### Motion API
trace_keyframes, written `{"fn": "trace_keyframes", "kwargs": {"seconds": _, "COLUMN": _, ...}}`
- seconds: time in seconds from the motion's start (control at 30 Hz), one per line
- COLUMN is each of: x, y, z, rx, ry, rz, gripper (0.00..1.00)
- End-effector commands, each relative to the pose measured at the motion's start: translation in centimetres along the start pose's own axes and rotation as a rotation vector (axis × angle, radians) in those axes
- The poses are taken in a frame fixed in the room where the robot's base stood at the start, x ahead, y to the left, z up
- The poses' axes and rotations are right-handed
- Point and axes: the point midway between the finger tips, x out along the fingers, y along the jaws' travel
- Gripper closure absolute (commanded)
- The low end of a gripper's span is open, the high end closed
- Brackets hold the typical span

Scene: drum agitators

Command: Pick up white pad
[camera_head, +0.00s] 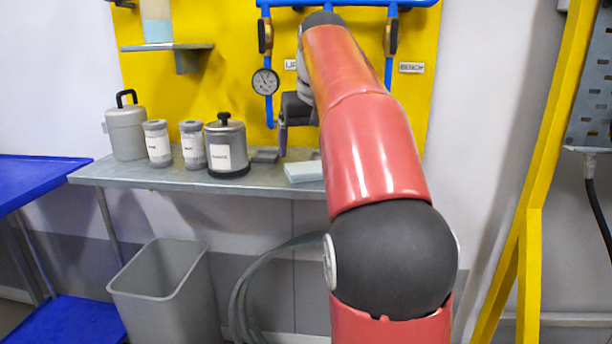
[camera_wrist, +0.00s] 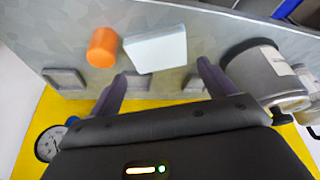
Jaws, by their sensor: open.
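The white pad (camera_head: 304,171) lies flat on the grey bench, partly hidden behind my arm in the head view. In the wrist view the white pad (camera_wrist: 156,50) is a pale block just beyond my fingertips, between their lines. My gripper (camera_wrist: 161,70) is open and empty, with its two dark fingers spread on either side of the pad's near edge. They do not appear to touch it. In the head view one finger of my gripper (camera_head: 283,140) points down above the bench, behind the pad.
An orange cylinder (camera_wrist: 102,47) stands close beside the pad. Small grey trays (camera_wrist: 65,79) line the bench's wall side. A lidded grey pot (camera_head: 226,148), two labelled jars (camera_head: 158,143) and a canister (camera_head: 126,133) stand to the left. A gauge (camera_head: 265,82) and blue pipes are on the yellow panel.

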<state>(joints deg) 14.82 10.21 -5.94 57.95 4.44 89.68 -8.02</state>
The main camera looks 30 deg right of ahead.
Motion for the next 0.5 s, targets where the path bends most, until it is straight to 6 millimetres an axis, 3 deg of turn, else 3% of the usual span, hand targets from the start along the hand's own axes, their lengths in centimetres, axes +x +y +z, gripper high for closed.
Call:
{"fn": "trace_keyframes", "kwargs": {"seconds": 0.3, "x": 4.5, "y": 0.1, "z": 0.6, "rx": 0.0, "ry": -0.001, "rz": 0.0, "gripper": 0.17}}
{"fn": "trace_keyframes", "kwargs": {"seconds": 0.5, "x": 5.0, "y": 0.1, "z": 0.5, "rx": -0.001, "ry": 0.001, "rz": 0.0, "gripper": 0.17}}
